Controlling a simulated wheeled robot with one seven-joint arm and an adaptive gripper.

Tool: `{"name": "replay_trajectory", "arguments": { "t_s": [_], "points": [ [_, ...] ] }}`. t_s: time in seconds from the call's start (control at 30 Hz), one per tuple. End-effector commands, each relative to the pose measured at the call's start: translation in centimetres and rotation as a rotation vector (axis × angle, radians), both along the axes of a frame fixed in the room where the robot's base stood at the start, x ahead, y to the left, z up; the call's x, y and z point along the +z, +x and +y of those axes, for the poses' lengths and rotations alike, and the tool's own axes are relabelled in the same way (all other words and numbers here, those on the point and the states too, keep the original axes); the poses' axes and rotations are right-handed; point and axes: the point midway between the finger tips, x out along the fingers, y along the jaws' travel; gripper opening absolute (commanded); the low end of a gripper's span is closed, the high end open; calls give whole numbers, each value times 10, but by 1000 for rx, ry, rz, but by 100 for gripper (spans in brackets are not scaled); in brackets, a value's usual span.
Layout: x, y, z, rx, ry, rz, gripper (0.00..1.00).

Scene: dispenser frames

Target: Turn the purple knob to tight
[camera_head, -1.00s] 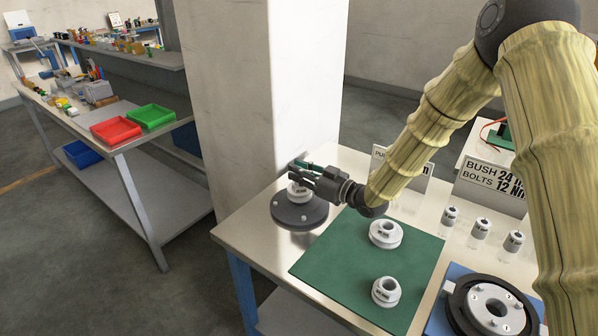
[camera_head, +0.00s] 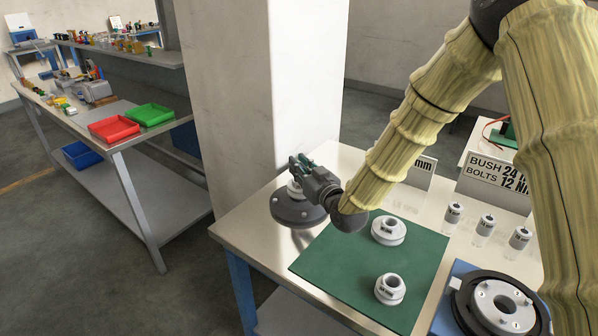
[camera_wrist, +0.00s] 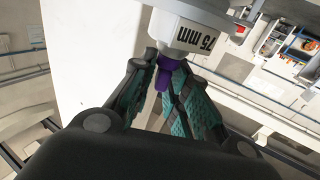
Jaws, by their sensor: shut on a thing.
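The purple knob (camera_wrist: 163,78) shows in the wrist view, below a white part marked 75 mm (camera_wrist: 190,32). My gripper (camera_wrist: 168,95) is shut on the knob, with a green-padded finger on each side of it. In the head view my gripper (camera_head: 300,168) is at the dark round base (camera_head: 298,212) by the pillar, on the table's left side. The white part (camera_head: 294,190) on that base is mostly hidden behind my gripper there. The purple knob is hidden in the head view.
Two white flanged bushes (camera_head: 388,230) (camera_head: 390,289) stand on the green mat (camera_head: 335,265). A dark ring fixture (camera_head: 497,303) is on a blue plate at the lower right. Several small white-capped pieces (camera_head: 487,223) stand behind it. The white pillar (camera_head: 300,80) rises close beyond my gripper.

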Motion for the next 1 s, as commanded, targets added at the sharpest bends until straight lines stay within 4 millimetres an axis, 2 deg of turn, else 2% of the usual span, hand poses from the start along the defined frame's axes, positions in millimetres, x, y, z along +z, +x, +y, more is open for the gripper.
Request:
{"name": "replay_trajectory", "arguments": {
  "t_s": [1.0],
  "points": [
    [2, 1, 2, -750, 2, -5, 0]
  ]
}}
